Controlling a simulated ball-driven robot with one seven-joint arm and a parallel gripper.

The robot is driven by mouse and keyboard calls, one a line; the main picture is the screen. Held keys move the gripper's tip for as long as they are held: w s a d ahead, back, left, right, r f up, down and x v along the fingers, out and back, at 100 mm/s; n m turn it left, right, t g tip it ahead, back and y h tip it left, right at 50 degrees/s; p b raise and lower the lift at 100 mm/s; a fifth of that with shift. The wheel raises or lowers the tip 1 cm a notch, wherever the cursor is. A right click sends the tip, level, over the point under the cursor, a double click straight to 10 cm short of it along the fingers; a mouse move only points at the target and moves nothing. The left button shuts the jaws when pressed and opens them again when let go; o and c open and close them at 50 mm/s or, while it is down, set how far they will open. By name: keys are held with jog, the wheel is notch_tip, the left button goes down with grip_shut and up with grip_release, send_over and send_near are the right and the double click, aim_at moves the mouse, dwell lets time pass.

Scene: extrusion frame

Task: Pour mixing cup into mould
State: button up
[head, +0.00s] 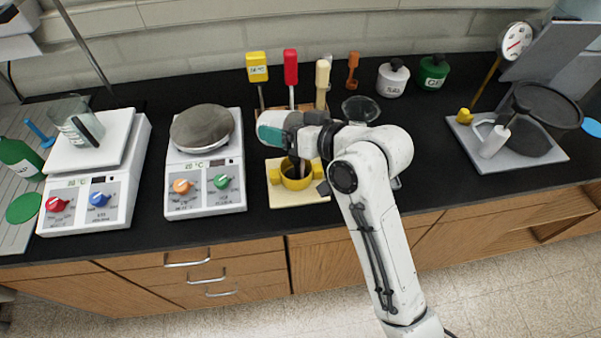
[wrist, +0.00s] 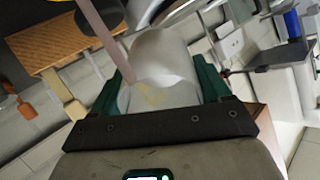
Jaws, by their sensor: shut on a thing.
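My gripper (wrist: 160,92) is shut on a pale, translucent mixing cup (wrist: 165,60), held between its two green fingers in the wrist view. A small yellowish patch shows on or in the cup. In the head view my gripper (head: 269,133) is above and slightly left of a round yellow mould (head: 296,181) on a cream plate. The cup is hard to make out there, and its tilt and any pouring stream cannot be told. Dark upright shapes show at the mould and partly hide its inside.
A scale with a round grey plate (head: 203,127) stands left of the mould; another scale (head: 93,185) holds a clear beaker (head: 75,122). Yellow, red and cream-handled tools (head: 290,65) stand behind my gripper. A grey stand (head: 515,150) is at right. Bare black counter lies right of my arm.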

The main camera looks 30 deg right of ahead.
jog(key=shift+f+b, duration=0.15)
jog(key=shift+b, duration=0.2)
jog(key=shift+s+d+f+t+y+b, duration=0.15)
jog(key=shift+f+t+y+b, duration=0.5)
jog(key=shift+b, duration=1.9)
jog(key=shift+r+t+b, duration=0.45)
jog(key=shift+t+b, duration=0.5)
jog(key=shift+b, duration=0.95)
jog(key=shift+s+f+t+y+b, duration=0.25)
jog(key=shift+f+t+y+b, duration=0.4)
jog(key=shift+b, duration=1.95)
jog(key=shift+s+d+r+t+b, duration=0.15)
jog(key=shift+t+b, duration=0.3)
jog(key=shift+b, duration=0.55)
jog(key=shift+b, duration=0.8)
